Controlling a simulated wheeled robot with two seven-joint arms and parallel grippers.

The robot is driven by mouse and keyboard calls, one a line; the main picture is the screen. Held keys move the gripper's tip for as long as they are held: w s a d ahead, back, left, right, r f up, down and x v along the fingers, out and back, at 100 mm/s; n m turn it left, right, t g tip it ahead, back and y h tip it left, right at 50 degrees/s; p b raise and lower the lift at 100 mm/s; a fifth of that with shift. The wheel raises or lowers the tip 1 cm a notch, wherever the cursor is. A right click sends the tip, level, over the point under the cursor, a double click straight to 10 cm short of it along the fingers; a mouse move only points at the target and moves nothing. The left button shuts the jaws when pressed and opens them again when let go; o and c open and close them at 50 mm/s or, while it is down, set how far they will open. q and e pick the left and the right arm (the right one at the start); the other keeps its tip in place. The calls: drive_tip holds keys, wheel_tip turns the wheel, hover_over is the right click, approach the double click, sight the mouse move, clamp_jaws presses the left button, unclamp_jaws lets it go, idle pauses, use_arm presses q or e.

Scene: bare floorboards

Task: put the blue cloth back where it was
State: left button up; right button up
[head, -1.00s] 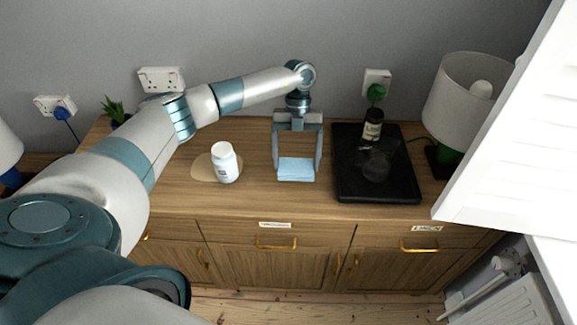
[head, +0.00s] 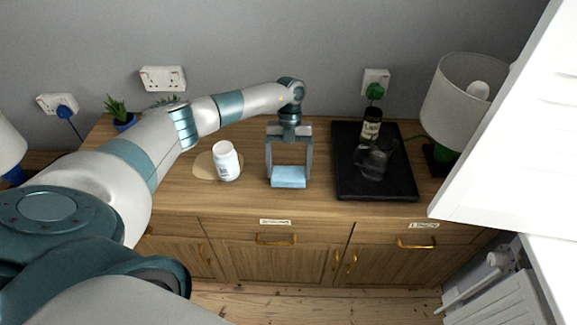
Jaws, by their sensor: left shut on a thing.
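The blue cloth (head: 288,177) is a small folded light-blue block in the middle of the head view. My left gripper (head: 288,172) points down over the wooden sideboard and is shut on the cloth, one finger at each side of it. The cloth is over the sideboard top near its front edge; I cannot tell whether it touches the wood. My right gripper is not in view.
On the sideboard (head: 320,205), a white bottle (head: 226,162) stands on a round mat (head: 203,166) left of the cloth. A black tray (head: 400,185) at right holds a dark bottle (head: 371,127) and a glass jug (head: 373,162). A lamp (head: 460,100) stands farther right. Labelled drawers are below.

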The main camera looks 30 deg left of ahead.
use_arm(q)
drive_tip(key=shift+f, duration=0.15)
drive_tip(key=o, duration=0.9)
drive_tip(key=shift+o, duration=0.2)
drive_tip(key=shift+r, duration=0.2)
drive_tip(key=b+v, duration=0.4)
drive_tip(key=v, duration=0.7)
drive_tip(key=shift+r, duration=0.35)
drive_tip(key=shift+w+a, duration=0.1)
